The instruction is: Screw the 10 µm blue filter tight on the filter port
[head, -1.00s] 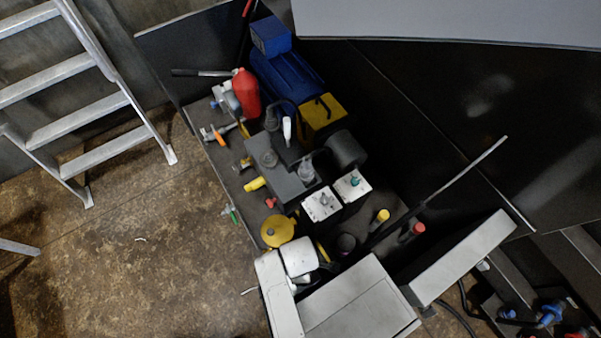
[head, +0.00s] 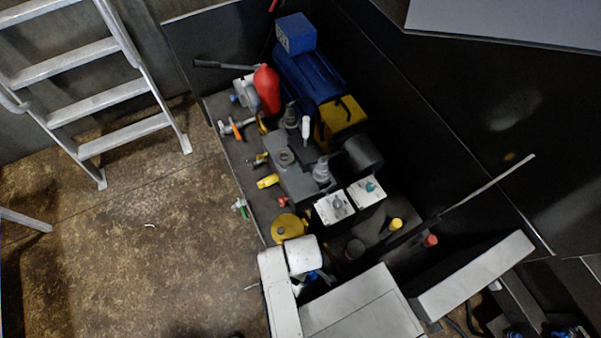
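I cannot pick out the 10 µm blue filter with certainty in this view. A small blue patch (head: 315,276) shows beside a white rounded part (head: 301,254) at the bottom centre, but it is too small to identify. The filter port is not clearly recognisable among the parts of the machine. A dark cylinder (head: 362,155) sits at the middle of the unit. I see no fingers of my gripper.
The dark-based unit carries a blue motor (head: 310,75), a red bottle-shaped part (head: 267,89), a yellow round cap (head: 288,228) and two white boxes with knobs (head: 334,207). A ladder (head: 97,95) stands at the left. Brown floor (head: 130,250) is open at the lower left.

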